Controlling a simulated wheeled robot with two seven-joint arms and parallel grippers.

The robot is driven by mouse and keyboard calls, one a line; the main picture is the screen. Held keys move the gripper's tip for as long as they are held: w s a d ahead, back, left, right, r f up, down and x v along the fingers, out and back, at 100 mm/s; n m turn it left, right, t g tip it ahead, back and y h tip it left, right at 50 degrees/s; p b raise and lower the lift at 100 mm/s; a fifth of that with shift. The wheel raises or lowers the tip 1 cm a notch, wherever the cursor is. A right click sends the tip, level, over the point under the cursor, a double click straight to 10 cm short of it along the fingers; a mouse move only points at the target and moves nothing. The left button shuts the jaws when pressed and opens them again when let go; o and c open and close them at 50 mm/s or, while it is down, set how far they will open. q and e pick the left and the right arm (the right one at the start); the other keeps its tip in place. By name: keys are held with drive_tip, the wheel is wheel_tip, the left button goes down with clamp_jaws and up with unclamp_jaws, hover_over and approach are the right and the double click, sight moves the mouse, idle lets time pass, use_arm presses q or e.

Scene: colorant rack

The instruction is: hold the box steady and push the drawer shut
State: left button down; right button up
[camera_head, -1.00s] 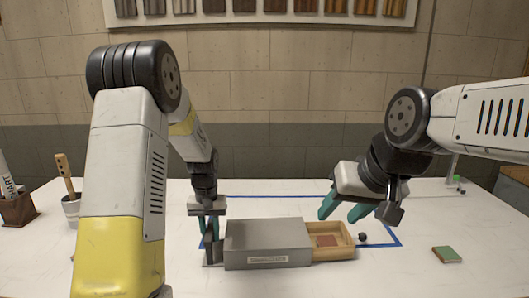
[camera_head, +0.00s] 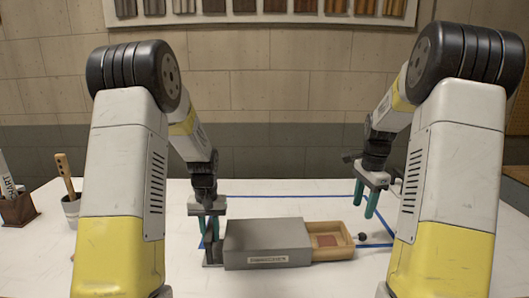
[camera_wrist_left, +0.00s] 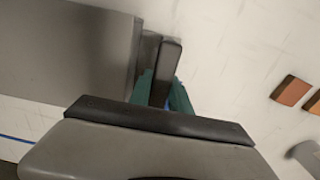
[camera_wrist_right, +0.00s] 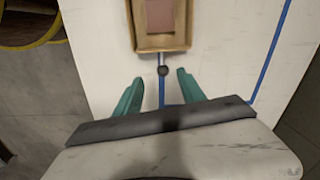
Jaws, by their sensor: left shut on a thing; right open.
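The grey box (camera_head: 268,238) lies on the table with a label on its front. Its wooden drawer (camera_head: 346,253) sticks out to the right, with a reddish-brown square (camera_head: 327,240) inside and a dark knob (camera_head: 361,237) on its end. My left gripper (camera_head: 206,232) is shut on a dark upright bar (camera_wrist_left: 168,68) at the box's left end. My right gripper (camera_head: 364,205) is open and empty, pointing down above the table to the right of the drawer. In the right wrist view the knob (camera_wrist_right: 163,70) appears centred just beyond the open fingers, not touching them.
Blue tape (camera_head: 280,197) marks the white table around the box. A white pot (camera_head: 72,206) with a wooden tool and a brown holder (camera_head: 20,208) stand at the far left. The table behind the box is clear.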

drive_tip(key=m, duration=0.2)
hover_over(362, 235)
drive_tip(key=shift+g, duration=0.4)
drive_tip(key=f, duration=0.4)
drive_tip(key=shift+w+d+f, duration=0.2)
drive_tip(key=shift+w+d, duration=0.1)
drive_tip(key=shift+w, duration=0.1)
drive_tip(key=shift+f, duration=5)
clamp_jaws()
drive_tip(key=shift+a, duration=0.15)
